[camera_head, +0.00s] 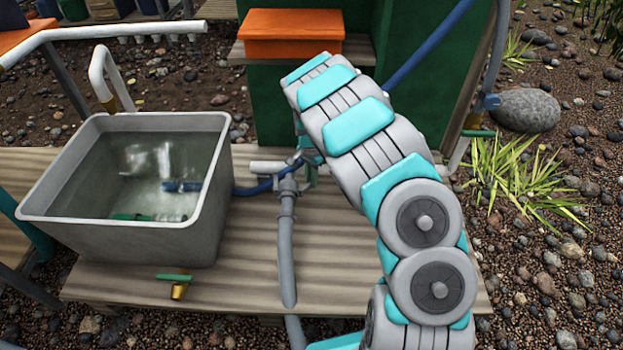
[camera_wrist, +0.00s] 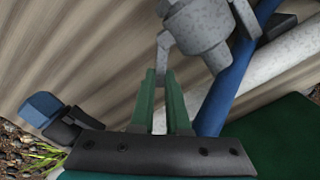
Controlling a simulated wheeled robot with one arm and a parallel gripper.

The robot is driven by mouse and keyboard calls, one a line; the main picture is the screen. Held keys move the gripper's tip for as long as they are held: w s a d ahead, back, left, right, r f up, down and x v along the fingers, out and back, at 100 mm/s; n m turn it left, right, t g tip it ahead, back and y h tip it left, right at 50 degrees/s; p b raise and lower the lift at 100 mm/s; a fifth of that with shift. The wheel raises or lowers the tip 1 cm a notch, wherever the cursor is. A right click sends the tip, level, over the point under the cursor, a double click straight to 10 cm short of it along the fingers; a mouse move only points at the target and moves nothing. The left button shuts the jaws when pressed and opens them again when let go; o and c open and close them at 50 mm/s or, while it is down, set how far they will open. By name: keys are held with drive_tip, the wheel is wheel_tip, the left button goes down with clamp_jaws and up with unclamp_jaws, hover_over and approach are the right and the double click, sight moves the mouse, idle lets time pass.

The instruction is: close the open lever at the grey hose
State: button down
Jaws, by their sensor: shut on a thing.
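The grey hose (camera_head: 286,250) runs down over the front of the plank deck and meets a grey coupling (camera_head: 287,186). In the wrist view, the grey coupling (camera_wrist: 197,32) fills the top. A thin grey lever (camera_wrist: 163,66) sticks out from its left side. A second grey lever (camera_wrist: 246,17) lies close along its right side. My gripper (camera_wrist: 167,76) has its green fingers shut on the outer end of the left lever. In the head view my gripper is small and mostly hidden behind my arm, just right of the coupling.
A blue hose (camera_wrist: 222,92) and a pale pipe (camera_wrist: 272,84) pass close right of my fingers. A grey tub (camera_head: 128,238) of water stands left on the deck (camera_head: 245,255). A brass valve with a green handle (camera_head: 174,278) is at the front edge. An orange box (camera_head: 292,38) stands behind.

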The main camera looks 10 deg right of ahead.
drive_tip(key=shift+a, duration=0.1)
drive_tip(key=shift+w+a+n+b, duration=0.1)
drive_tip(key=shift+w+a+n, duration=0.25)
drive_tip(key=shift+n, duration=0.9)
drive_tip(key=shift+w+a+n+b, duration=0.1)
drive_tip(key=shift+w+a+n, duration=0.2)
drive_tip(key=shift+n, duration=0.9)
drive_tip(key=shift+w+a+n+b, duration=0.1)
drive_tip(key=shift+w+a+n, duration=0.25)
drive_tip(key=shift+n, duration=0.9)
drive_tip(key=c, duration=0.9)
unclamp_jaws()
drive_tip(key=shift+s, duration=0.1)
